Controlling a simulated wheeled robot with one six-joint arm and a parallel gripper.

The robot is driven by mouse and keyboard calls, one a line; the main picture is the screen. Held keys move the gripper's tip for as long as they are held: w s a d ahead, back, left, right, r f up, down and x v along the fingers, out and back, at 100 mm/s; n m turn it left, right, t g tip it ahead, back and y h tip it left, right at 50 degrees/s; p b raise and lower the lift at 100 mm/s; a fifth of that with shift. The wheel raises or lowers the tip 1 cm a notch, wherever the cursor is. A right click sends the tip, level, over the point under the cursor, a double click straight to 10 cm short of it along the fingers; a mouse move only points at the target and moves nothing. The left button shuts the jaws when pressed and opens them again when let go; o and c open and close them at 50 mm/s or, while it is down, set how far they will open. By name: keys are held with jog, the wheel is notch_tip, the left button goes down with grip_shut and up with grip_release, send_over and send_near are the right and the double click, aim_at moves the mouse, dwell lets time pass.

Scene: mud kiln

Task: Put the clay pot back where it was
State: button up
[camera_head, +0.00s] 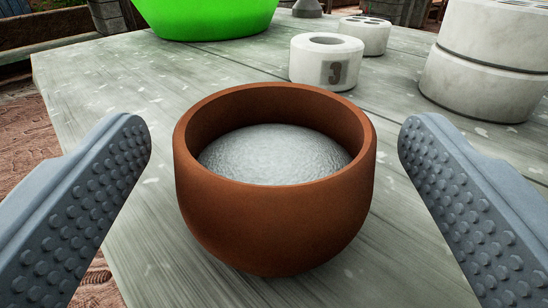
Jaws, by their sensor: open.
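The clay pot (275,225) is a round brown bowl that stands upright on the grey wooden table (110,80). A grey rounded mass (272,155) fills much of its inside. My gripper (275,145) is open, with one studded grey finger on the left of the pot and one on the right. There is a gap between each finger and the pot wall, and neither finger touches it.
A white roll-shaped block marked 3 (312,72) stands just behind the pot. A bright green bowl (205,18) is at the back left. Stacked white cylinders (475,85) stand at the right, and a smaller holed white piece (364,38) is behind. The table's left edge is close.

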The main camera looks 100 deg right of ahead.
jog(key=w+a, duration=0.1)
jog(key=a, duration=0.8)
jog(key=shift+a, duration=0.2)
jog(key=shift+w, duration=0.1)
jog(key=w+d+r+n+t+y, duration=0.1)
jog(key=w+d+r+t, duration=0.1)
jog(key=r+t, duration=0.4)
jog(key=w+d+r+n+t+y, duration=0.1)
jog(key=w+r+t, duration=0.15)
jog(key=r, duration=0.45)
jog(key=s+a+r+n+t+y, duration=0.1)
jog(key=s+r+n+t+y, duration=0.15)
jog(key=r+t, duration=0.4)
jog(key=s+a+r+n+t+y, duration=0.1)
jog(key=a+r+n+t+y, duration=0.2)
jog(key=r, duration=0.6)
jog(key=s+a+r+n+t+y, duration=0.4)
jog(key=s+r+n+y, duration=0.35)
jog(key=s, duration=0.45)
jog(key=s+n+g+y, duration=0.2)
jog(key=s+n, duration=0.2)
jog(key=s, duration=1.1)
jog(key=shift+a+f+y, duration=0.4)
jog(key=shift+f, duration=0.05)
